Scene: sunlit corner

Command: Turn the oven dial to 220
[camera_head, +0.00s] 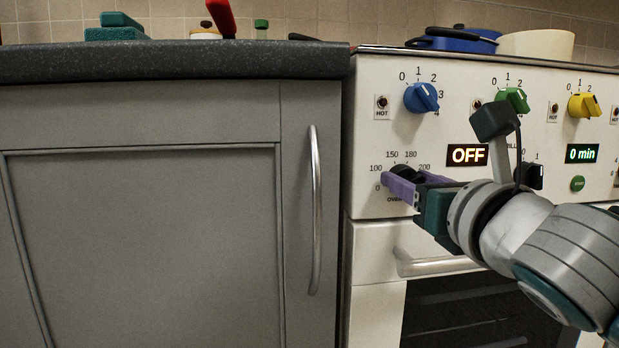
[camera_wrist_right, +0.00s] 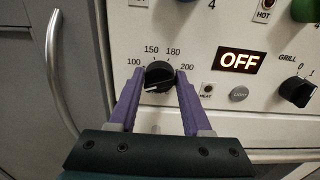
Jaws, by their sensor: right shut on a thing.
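The black oven dial (camera_wrist_right: 158,77) is on the oven's white front panel, with 100, 150, 180 and 200 printed around it. In the right wrist view its pale pointer mark lies toward the lower left; a 220 mark is not visible. My right gripper (camera_wrist_right: 158,92) has its purple fingers on either side of the dial, shut on it. In the head view the right gripper (camera_head: 411,184) partly covers the dial (camera_head: 405,172) and its lower scale. The display (camera_head: 467,155) reads OFF. My left gripper is out of view.
Blue (camera_head: 421,98), green (camera_head: 513,99) and yellow (camera_head: 584,106) knobs sit above on the panel. A black grill knob (camera_wrist_right: 297,91) is to the right. The oven door handle (camera_head: 435,263) is below the gripper. A grey cabinet (camera_head: 140,230) with a vertical handle (camera_head: 315,210) stands left.

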